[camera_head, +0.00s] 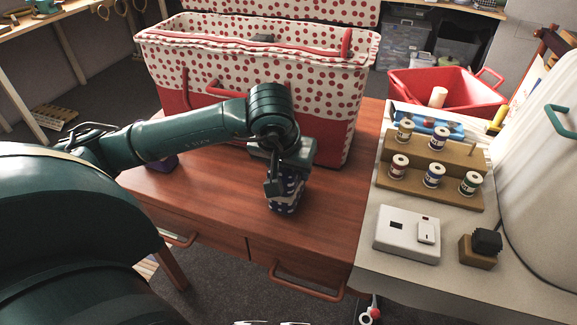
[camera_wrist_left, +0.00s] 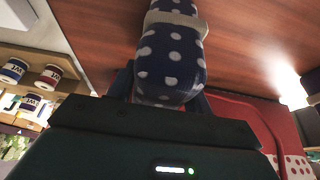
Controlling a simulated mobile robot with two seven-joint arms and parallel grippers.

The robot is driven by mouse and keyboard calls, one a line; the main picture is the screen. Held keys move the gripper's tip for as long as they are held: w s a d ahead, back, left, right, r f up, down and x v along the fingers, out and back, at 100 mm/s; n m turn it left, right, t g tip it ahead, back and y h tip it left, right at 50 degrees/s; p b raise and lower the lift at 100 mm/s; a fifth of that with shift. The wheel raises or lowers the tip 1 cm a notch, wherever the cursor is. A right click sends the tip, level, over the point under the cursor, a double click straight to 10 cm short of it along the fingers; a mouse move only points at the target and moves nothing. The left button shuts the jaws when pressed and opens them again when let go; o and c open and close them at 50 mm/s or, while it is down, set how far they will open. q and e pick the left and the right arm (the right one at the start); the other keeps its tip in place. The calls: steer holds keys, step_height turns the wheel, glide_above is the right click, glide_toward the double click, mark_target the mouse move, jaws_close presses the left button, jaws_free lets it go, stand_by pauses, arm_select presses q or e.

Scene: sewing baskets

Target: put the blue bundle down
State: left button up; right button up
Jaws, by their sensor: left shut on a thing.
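The blue bundle, dark blue cloth with white dots and a pale band (camera_head: 284,201), is over the wooden table (camera_head: 225,195), in front of the dotted basket. My left gripper (camera_head: 285,183) points down and is shut on it, covering its upper part. The left wrist view shows the bundle (camera_wrist_left: 172,62) between the fingers, with the wood close beyond it. I cannot tell whether its lower end touches the tabletop. My right gripper is not in view.
The large red-and-white dotted basket (camera_head: 332,125) stands behind the arm. A small dark purple object (camera_head: 163,162) is partly hidden under my forearm. A spool rack (camera_head: 448,190) and white box (camera_head: 407,235) stand right. Wood left and right of the bundle is clear.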

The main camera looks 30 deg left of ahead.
arm_select(q)
steer(key=shift+f, duration=0.2)
steer(key=o, duration=1)
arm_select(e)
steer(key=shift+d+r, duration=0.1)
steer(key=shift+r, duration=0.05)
arm_select(q)
steer(key=shift+r, duration=0.1)
steer(key=shift+r, duration=0.3)
steer(key=p+v, duration=0.1)
steer(key=v, duration=0.9)
steer(key=shift+s+r, duration=0.2)
steer(key=shift+r, duration=0.1)
steer(key=shift+s+d+r+p, duration=0.1)
steer(key=shift+s+r+p, duration=0.2)
steer(key=shift+r, duration=0.1)
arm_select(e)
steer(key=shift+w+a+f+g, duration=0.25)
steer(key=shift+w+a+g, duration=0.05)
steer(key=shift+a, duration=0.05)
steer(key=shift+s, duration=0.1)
